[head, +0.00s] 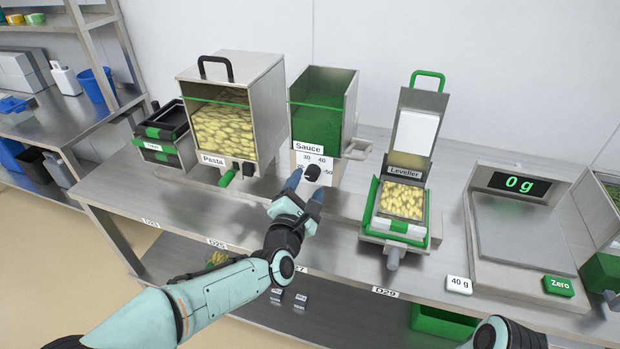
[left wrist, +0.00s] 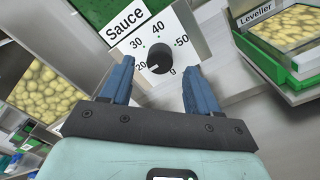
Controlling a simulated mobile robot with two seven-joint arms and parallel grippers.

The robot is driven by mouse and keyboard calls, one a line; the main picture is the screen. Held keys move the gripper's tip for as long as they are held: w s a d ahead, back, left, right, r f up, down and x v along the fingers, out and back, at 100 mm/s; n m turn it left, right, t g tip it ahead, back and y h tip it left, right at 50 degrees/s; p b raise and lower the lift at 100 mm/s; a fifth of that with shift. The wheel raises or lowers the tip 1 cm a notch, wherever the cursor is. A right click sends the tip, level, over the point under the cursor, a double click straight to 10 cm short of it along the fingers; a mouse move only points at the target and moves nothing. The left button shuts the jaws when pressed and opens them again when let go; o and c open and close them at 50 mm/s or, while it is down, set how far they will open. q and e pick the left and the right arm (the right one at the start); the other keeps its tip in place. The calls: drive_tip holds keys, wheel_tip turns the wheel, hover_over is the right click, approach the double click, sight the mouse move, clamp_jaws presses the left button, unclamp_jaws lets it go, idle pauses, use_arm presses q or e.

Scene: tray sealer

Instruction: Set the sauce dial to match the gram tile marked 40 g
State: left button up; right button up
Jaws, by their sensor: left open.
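The sauce dial (head: 312,173) is a black round knob on the white scale plate of the sauce dispenser (head: 323,110). In the left wrist view the knob (left wrist: 160,57) has 20, 30, 40 and 50 around it, and its pale mark appears to point toward 20. My left gripper (head: 304,187) is open in front of the dial. In the left wrist view its blue fingers (left wrist: 158,75) stand apart, to either side below the knob, and I see no grip on it. The white 40 g tile (head: 459,284) lies on the bench by the scale. My right gripper is not seen.
The pasta dispenser (head: 231,110) stands left of the sauce unit. The leveller (head: 404,180) with a pasta-filled tray stands right of it. Farther right is a scale reading 0 g (head: 518,225) with a green Zero button (head: 558,286). Bare bench lies between leveller and scale.

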sight(311, 177)
use_arm(q)
drive_tip(key=shift+x, duration=1.8)
drive_tip(key=c, duration=1)
drive_tip(key=shift+c, duration=0.2)
